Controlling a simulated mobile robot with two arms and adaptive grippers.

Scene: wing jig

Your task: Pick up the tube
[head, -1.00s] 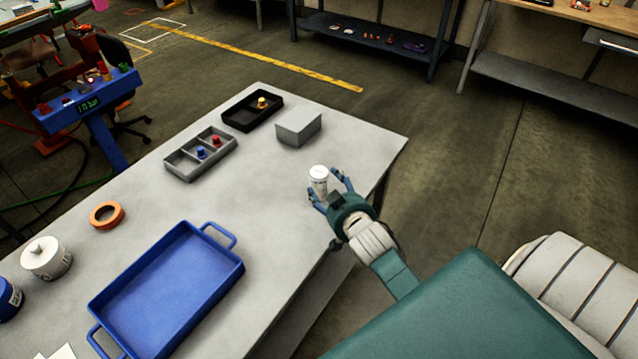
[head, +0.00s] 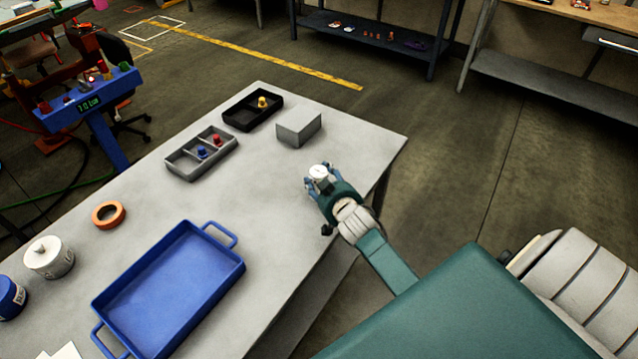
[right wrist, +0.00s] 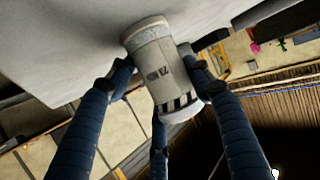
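The tube (head: 318,173) is a small white cylinder near the right edge of the grey table. My left gripper is not in view.
On the table (head: 270,200) are a grey box (head: 298,128), a black tray (head: 240,121), a grey divided tray (head: 185,170), an orange ring (head: 108,214), a white lidded pot (head: 48,258) and a blue handled tray (head: 165,290). The table is clear between the tube and the blue tray.

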